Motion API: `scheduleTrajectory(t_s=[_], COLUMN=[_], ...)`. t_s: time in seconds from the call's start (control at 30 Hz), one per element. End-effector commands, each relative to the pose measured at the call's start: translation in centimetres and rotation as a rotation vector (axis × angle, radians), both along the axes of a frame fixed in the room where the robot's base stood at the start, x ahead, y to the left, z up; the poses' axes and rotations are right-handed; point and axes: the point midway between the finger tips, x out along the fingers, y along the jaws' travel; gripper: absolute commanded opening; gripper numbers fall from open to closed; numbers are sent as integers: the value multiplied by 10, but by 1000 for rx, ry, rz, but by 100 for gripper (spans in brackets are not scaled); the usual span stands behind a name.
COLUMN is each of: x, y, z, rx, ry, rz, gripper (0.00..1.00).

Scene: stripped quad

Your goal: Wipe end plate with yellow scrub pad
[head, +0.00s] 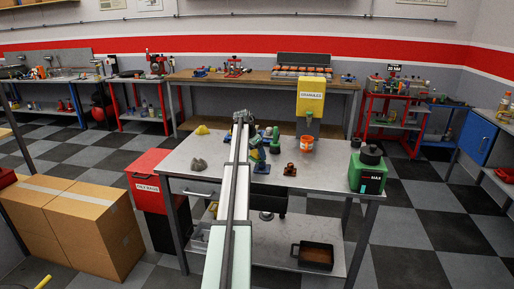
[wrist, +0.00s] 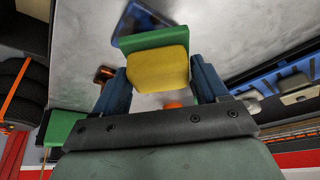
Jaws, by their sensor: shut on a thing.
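The scrub pad (wrist: 158,68), yellow with a green layer along one side, is between the two blue fingers of my gripper (wrist: 160,84) in the wrist view. My gripper is shut on it. In the head view my arm reaches over the grey workbench (head: 222,165), and my gripper (head: 261,165) appears low over its middle. The pad cannot be made out there. I cannot identify the end plate for certain. A blurred dark blue part (wrist: 146,18) shows beyond the pad in the wrist view, partly hidden by it; I cannot tell whether the pad touches it.
The bench's front middle looks clear.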

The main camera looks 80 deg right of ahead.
Motion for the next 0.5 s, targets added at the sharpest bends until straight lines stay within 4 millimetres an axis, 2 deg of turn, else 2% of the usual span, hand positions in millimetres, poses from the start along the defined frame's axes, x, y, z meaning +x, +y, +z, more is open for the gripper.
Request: scheduleTrajectory(t_s=[0.07,0.5], x=[0,-42], y=[1,0], z=[-12,-11], rx=[0,0], ry=[0,0], rz=[1,-1], gripper=[49,49])
